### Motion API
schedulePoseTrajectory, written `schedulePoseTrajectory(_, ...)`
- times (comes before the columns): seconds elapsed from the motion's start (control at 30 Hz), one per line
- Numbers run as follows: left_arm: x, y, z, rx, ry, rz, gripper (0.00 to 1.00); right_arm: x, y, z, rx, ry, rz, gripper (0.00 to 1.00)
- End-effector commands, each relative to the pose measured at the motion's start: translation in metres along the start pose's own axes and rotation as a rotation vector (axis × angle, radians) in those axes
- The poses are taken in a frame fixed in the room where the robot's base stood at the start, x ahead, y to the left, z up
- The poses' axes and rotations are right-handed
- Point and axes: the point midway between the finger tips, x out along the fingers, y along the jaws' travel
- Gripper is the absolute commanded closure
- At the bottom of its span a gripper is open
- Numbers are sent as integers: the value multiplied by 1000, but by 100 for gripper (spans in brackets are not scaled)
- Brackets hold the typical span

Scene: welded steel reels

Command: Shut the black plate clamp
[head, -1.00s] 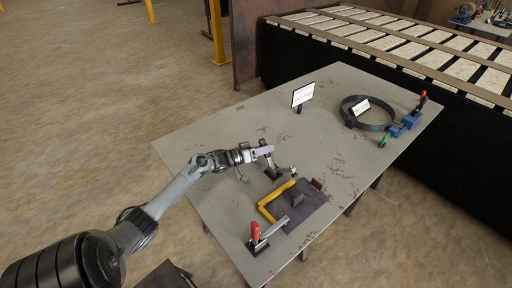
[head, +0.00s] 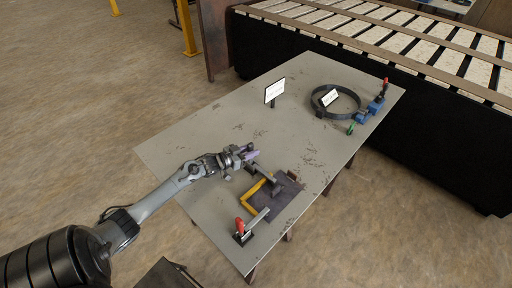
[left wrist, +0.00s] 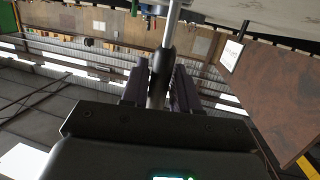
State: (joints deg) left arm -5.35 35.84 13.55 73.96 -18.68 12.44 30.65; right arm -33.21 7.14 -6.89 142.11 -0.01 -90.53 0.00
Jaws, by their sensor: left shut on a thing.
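The black plate clamp (head: 262,173) stands on the table by the upper left edge of the dark plate. Its bar points right toward the plate; I cannot tell whether its tip touches. My left gripper (head: 250,155) is at the clamp's handle and covers much of it in the head view. In the left wrist view the black handle grip (left wrist: 161,72), on a bright metal rod, sits between the two dark fingers (left wrist: 160,90), which are shut on it. The dark plate (head: 284,198) lies flat with a yellow angled piece (head: 252,200) along its left side. My right gripper is out of view.
A red-handled clamp (head: 241,227) stands at the plate's lower left. A black steel ring (head: 345,106) and a blue clamp (head: 370,112) are at the far right. A small sign (head: 274,92) stands at the back. The middle of the table (head: 215,130) is clear.

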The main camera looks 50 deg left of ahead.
Motion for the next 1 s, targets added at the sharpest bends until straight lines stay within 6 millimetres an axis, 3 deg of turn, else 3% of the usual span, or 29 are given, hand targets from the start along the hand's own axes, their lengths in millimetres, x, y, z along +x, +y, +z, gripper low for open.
schedulePoseTrajectory(0.47, -4, -2, 1, 17, -2, -9, 100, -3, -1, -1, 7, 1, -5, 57)
schedulePoseTrajectory(0.5, -4, -2, 1, 17, -2, -8, 67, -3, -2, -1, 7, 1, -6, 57)
schedulePoseTrajectory(0.6, -4, -2, 1, 16, -2, -9, 52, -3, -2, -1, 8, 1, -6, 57)
schedulePoseTrajectory(1.0, -8, -3, 1, 15, -3, -10, 50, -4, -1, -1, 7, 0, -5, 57)
